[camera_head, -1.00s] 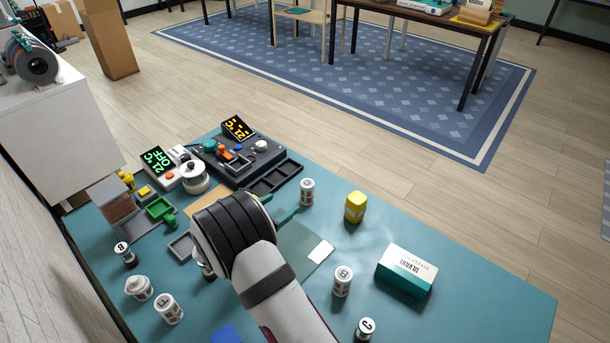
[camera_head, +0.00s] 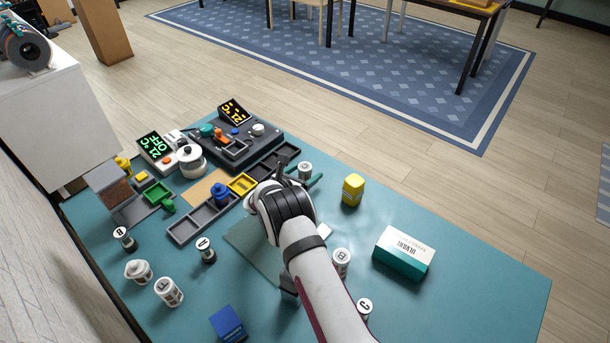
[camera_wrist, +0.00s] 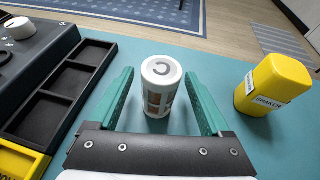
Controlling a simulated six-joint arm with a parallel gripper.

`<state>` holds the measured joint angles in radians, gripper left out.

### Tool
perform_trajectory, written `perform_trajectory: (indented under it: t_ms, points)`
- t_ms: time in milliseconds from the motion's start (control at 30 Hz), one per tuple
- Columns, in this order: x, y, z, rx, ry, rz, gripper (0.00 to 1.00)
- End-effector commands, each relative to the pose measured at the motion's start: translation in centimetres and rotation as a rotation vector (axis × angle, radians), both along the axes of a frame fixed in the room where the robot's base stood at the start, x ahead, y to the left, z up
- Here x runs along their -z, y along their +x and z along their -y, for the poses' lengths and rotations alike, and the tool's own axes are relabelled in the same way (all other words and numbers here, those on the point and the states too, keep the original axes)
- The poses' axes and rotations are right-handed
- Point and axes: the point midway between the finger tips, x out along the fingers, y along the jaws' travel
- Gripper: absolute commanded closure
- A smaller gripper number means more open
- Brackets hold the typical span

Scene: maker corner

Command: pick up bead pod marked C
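A white bead pod (camera_wrist: 158,92) with a C-like mark on its lid stands upright between the fingers of my gripper (camera_wrist: 159,76) in the wrist view. The green fingers are open, with a gap on each side. In the head view this pod (camera_head: 305,170) stands just beyond my gripper (camera_head: 300,180), whose fingertips are partly hidden by my wrist. Another white pod (camera_head: 364,307), also with a C-like mark, stands at the bottom beside my arm. A pod with a B-like mark (camera_head: 341,260) is partly hidden by my arm.
A yellow bottle (camera_wrist: 264,85) stands right of the gripper. Black trays (camera_wrist: 62,90) lie left. The white-and-teal box (camera_head: 403,253) stands at right in the head view. Several other pods, a blue box (camera_head: 228,324) and machines (camera_head: 235,140) occupy the left. The table's right end is clear.

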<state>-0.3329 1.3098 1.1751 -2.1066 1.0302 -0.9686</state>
Motion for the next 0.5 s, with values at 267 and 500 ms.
perform_trajectory:
  t_ms: [267, 500]
  points:
    - [-0.01, -0.03, -0.01, 0.000, 0.000, 0.000, 0.70]
    - [-0.03, -0.02, -0.02, 0.000, 0.001, 0.001, 1.00]
